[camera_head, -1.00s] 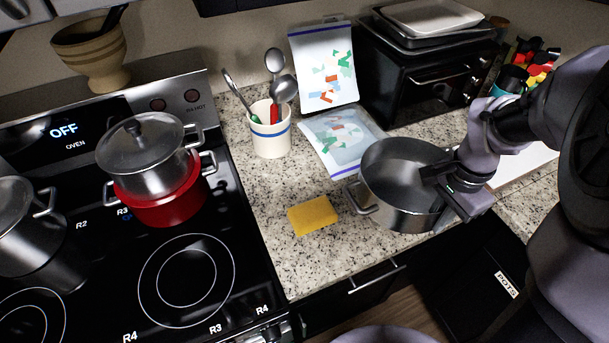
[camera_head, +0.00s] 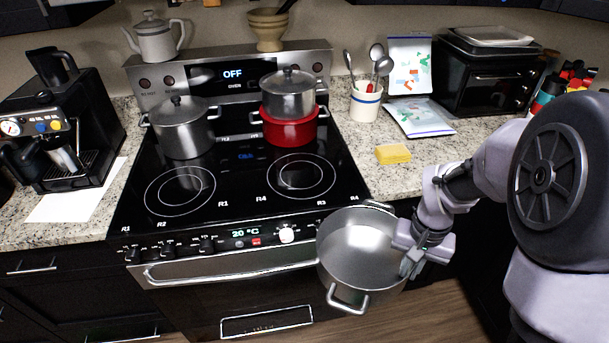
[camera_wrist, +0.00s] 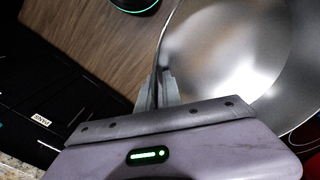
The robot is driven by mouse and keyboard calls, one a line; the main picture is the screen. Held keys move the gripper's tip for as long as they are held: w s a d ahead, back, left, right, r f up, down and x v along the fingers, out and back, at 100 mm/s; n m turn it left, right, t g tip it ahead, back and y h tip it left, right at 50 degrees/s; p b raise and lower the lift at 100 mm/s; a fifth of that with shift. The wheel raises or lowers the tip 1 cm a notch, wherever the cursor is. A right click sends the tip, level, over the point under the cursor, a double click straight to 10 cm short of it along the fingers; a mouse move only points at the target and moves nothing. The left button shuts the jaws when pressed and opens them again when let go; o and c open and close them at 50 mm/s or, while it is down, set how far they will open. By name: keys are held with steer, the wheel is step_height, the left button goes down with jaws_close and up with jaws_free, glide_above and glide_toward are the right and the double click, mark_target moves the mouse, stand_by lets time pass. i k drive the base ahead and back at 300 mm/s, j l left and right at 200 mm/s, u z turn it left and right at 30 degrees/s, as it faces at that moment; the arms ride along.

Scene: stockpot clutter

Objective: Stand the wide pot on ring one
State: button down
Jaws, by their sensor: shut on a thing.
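The wide pot (camera_head: 345,270), a broad open steel pan with side handles, hangs in the air in front of the stove's right front edge. It is empty, with its inside showing. My gripper (camera_head: 411,262) is shut on the wide pot at its right side; the wrist view shows the jaws (camera_wrist: 160,92) at its wall (camera_wrist: 215,45). The exact grip point is partly hidden. The front left ring (camera_head: 180,190) is bare, with "R1" printed at its right and "R2" below.
A lidded steel pot (camera_head: 182,132) stands on the back left of the stove. A red pot (camera_head: 290,130) with a lidded steel pot (camera_head: 288,98) stacked on it stands back right. A yellow sponge (camera_head: 393,154) and utensil crock (camera_head: 366,103) are on the right counter.

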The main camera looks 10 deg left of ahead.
mark_target(180, 189)
steer(key=j+u, duration=0.4)
steer(key=j, duration=1.7)
steer(key=i+j, duration=0.3)
steer(key=i, duration=0.2)
steer(key=i+j+u, duration=0.1)
steer(key=i+j, duration=0.15)
steer(key=i, duration=0.25)
